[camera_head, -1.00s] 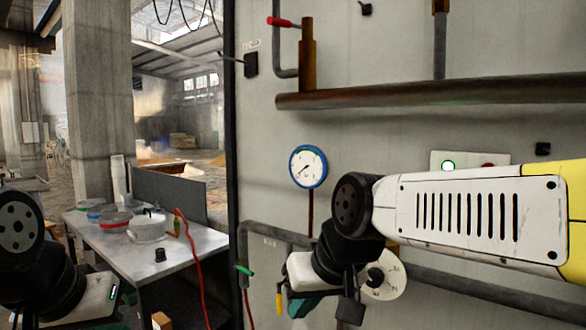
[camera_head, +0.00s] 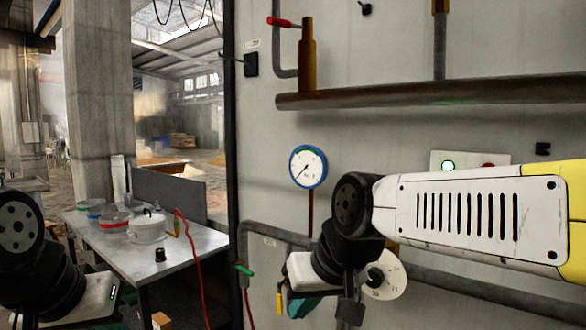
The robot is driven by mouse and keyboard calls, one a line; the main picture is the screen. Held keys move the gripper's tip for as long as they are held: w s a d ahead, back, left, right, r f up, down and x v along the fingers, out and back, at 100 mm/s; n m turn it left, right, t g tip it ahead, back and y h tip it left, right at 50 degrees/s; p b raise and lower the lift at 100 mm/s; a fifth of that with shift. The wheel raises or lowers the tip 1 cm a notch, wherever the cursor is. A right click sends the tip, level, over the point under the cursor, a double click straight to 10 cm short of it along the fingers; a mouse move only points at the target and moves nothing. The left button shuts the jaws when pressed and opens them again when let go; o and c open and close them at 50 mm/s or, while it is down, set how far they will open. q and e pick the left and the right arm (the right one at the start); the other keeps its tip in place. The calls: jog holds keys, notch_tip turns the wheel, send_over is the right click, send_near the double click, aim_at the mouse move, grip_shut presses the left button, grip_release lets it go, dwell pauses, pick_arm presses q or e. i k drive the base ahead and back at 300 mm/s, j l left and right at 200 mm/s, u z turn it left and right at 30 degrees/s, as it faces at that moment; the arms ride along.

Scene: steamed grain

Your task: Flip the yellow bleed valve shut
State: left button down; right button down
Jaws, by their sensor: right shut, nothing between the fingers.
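The yellow bleed valve handle (camera_head: 279,302) is small and hangs roughly upright, low on the grey wall panel. My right gripper (camera_head: 350,311) is in front of the panel, to the right of the yellow handle, with a visible gap between them in the picture. Its dark fingers point down, are shut and hold nothing. The wrist and white gripper body cover part of the piping behind. My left gripper (camera_head: 95,302) is at the lower left, and its fingers are not clearly visible.
A round gauge (camera_head: 308,167) is above the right wrist. A green-handled valve (camera_head: 244,270) is left of the yellow one. A white dial (camera_head: 385,279) is partly behind my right arm. A thick pipe (camera_head: 430,92) crosses above. A table (camera_head: 185,254) with pots stands left.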

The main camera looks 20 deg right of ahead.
aim_at(278, 294)
jog(key=i+l+z, duration=0.1)
jog(key=l, duration=0.2)
jog(key=i+l+z, duration=0.15)
jog(key=i+j+u, duration=0.15)
jog(key=i, duration=0.4)
jog(key=i+j+u, duration=0.1)
jog(key=i, duration=0.4)
